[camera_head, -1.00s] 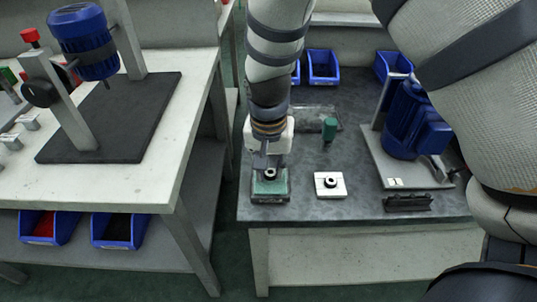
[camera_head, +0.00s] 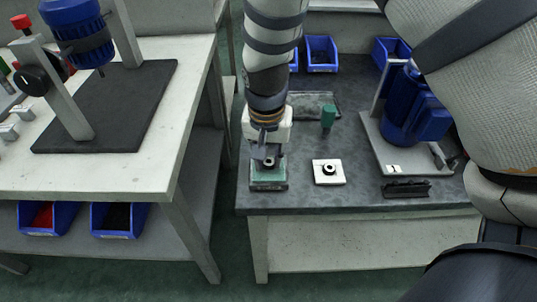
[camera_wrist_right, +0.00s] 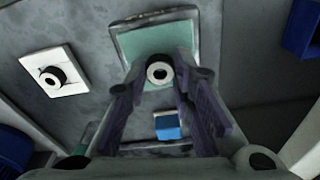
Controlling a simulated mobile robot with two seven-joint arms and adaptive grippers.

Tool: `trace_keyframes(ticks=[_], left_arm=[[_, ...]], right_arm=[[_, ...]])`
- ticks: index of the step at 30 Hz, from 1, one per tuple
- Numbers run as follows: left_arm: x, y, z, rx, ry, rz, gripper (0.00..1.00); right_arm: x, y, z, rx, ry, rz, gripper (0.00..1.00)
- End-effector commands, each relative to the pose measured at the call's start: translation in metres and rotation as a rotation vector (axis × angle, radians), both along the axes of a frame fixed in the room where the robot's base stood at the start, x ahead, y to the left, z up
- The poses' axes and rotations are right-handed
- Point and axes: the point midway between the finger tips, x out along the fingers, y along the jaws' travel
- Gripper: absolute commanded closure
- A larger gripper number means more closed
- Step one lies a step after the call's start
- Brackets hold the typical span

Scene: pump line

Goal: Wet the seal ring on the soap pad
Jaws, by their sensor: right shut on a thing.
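My right gripper (camera_head: 268,157) is shut on the seal ring (camera_head: 269,163), a small dark ring with a pale face. The ring also shows between the fingertips in the right wrist view (camera_wrist_right: 159,72). The green soap pad (camera_head: 268,176) lies in a shallow grey tray at the front left of the dark bench. The ring is over the pad; whether they touch I cannot tell. The pad also shows behind the ring in the wrist view (camera_wrist_right: 128,44). My left gripper is not in view.
A white plate (camera_head: 320,180) with a black ring part stands right of the pad. Farther right are a blue pump (camera_head: 417,113) and a black rack (camera_head: 407,189). A green piece (camera_head: 328,117) stands behind. A pale table (camera_head: 135,178) is left, across a gap.

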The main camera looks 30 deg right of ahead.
Motion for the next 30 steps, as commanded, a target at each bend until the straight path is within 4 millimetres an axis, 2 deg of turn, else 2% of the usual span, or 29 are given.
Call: trace_keyframes(ticks=[30], left_arm=[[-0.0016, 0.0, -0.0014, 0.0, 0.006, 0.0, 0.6]], right_arm=[[0.0, 0.0, -0.0081, 0.0, 0.0, 0.0, 1.0]])
